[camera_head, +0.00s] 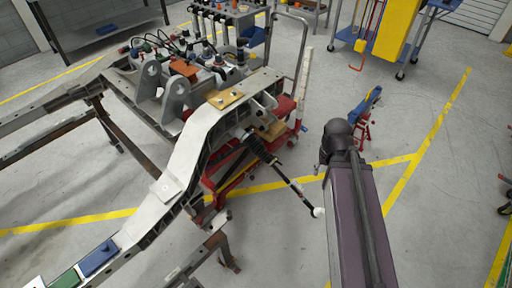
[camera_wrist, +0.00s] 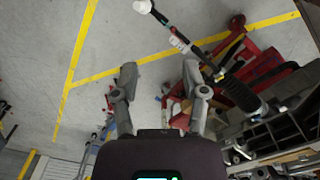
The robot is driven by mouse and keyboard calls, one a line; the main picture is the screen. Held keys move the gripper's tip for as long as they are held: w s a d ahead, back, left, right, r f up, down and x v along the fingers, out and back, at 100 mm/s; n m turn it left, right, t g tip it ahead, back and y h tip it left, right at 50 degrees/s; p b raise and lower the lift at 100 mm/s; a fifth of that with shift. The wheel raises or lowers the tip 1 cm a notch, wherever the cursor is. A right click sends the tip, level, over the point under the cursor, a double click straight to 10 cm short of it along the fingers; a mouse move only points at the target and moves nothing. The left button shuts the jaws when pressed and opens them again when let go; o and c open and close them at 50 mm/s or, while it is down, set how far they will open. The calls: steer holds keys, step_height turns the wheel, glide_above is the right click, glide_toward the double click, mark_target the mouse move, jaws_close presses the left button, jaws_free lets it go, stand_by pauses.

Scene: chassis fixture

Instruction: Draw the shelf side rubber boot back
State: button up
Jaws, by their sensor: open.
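A black ribbed rubber boot (camera_head: 258,149) sits on a rod that sticks out from the side of the pale chassis frame (camera_head: 190,150). In the wrist view the boot (camera_wrist: 242,95) lies right of my gripper, slanting from upper left to lower right. The thin rod (camera_head: 296,190) runs on from the boot to a white ball-like end (camera_head: 318,212), which also shows in the wrist view (camera_wrist: 143,6). My gripper (camera_wrist: 160,70) is open, with nothing between its fingers, and apart from the boot. My arm shows in the head view, but the fingers cannot be made out there.
A red wheeled stand (camera_head: 225,185) is under the frame beside the boot. A pale upright handle (camera_head: 303,60) rises behind it. A blue and red item (camera_head: 364,110) stands on the floor beyond my arm. The grey floor right of the rod is mostly clear, with yellow lines.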

steer(key=shift+a, duration=0.2)
steer(key=o, duration=0.6)
steer(key=shift+w+f, duration=0.15)
steer(key=shift+w, duration=0.05)
steer(key=n+g+y+b, duration=0.1)
steer(key=n+y+b, duration=0.95)
steer(key=b, duration=0.85)
glide_toward(264, 146)
steer(key=shift+d+r+n, duration=0.1)
steer(key=shift+r+n, duration=0.15)
steer(key=shift+n, duration=0.1)
steer(key=b+x, duration=0.6)
steer(key=x, duration=0.5)
steer(key=shift+f+b, duration=0.25)
steer(key=shift+b, duration=0.15)
steer(key=shift+b+x, duration=0.65)
steer(key=shift+x, duration=0.6)
steer(key=shift+r, duration=0.15)
